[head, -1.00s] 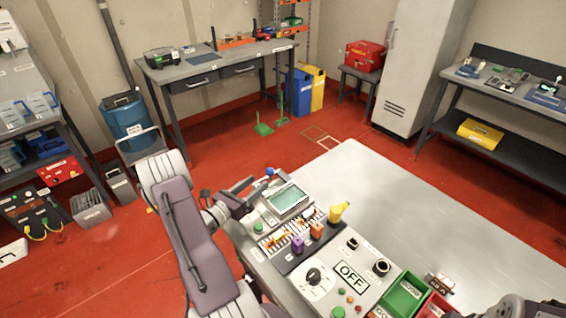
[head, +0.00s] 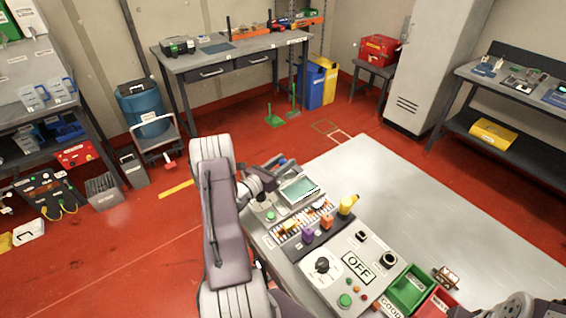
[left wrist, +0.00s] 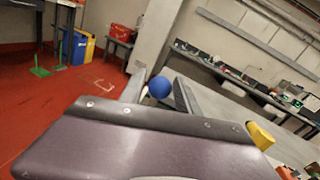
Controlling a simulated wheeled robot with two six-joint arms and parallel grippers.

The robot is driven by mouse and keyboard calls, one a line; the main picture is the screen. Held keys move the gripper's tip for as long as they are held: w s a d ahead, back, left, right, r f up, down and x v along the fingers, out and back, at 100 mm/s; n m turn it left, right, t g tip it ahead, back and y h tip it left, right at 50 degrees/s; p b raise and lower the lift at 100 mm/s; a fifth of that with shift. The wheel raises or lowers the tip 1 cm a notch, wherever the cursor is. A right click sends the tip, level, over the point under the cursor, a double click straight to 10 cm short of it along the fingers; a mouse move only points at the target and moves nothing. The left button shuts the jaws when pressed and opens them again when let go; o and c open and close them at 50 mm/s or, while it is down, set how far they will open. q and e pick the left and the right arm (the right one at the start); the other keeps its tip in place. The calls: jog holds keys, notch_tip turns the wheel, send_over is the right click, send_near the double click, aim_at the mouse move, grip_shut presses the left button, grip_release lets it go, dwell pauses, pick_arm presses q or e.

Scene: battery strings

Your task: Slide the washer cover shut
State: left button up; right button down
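The grey console (head: 285,262) stands at the near left part of the steel table. A device with a green screen (head: 299,189) sits at its far end. A blue ball knob (left wrist: 160,88) shows between the fingers of my left gripper (left wrist: 158,92) in the left wrist view; blue also shows beside the screen in the head view (head: 283,162). The fingers stand apart, with the knob seen between their tips; contact is not clear. I cannot make out the washer cover for certain; my left arm hides part of that area.
Purple (head: 308,236) and orange (head: 327,221) blocks and a yellow piece (head: 347,205) stand along the console. A green bin (head: 409,289) and a red bin (head: 437,303) are at its near right. The steel table top (head: 420,215) is mostly clear.

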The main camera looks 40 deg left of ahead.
pick_arm(q)
grip_shut()
dwell(1.2)
